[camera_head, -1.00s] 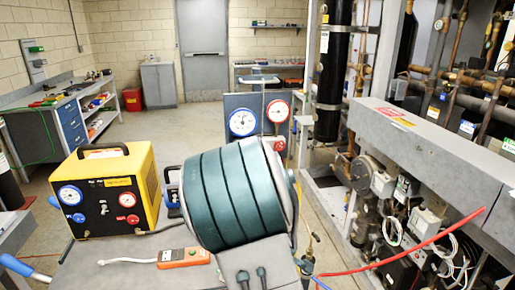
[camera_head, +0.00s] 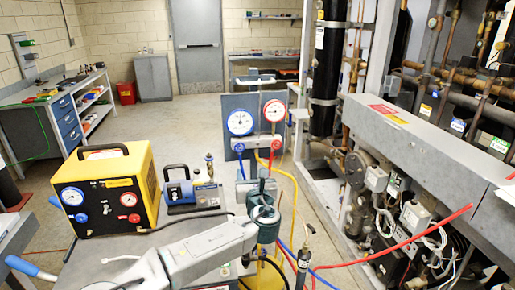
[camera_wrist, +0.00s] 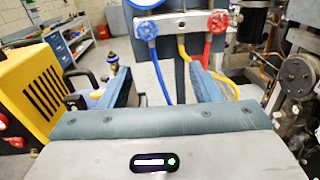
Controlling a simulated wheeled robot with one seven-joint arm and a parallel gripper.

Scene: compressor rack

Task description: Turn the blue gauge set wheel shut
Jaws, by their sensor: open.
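The gauge set (camera_head: 256,112) stands upright ahead of me, with a blue-rimmed and a red-rimmed gauge. Its blue wheel (camera_wrist: 146,31) is large and clear in the wrist view, on the left of the manifold, facing me. The blue wheel also shows small in the head view (camera_head: 239,148). The red wheel (camera_wrist: 218,22) sits to its right. My gripper (camera_wrist: 166,84) is open and empty, its two fingers apart and pointing at the manifold. The blue wheel lies beyond the fingertips, a little left of the middle, and is not touched. In the head view my arm partly hides the gripper.
A yellow machine (camera_head: 104,190) stands at left, and a blue vacuum pump (camera_head: 192,188) stands beside it. Blue, yellow and red hoses hang below the manifold near the fingers. The compressor rack (camera_head: 420,140) fills the right side. Open floor lies behind the gauges.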

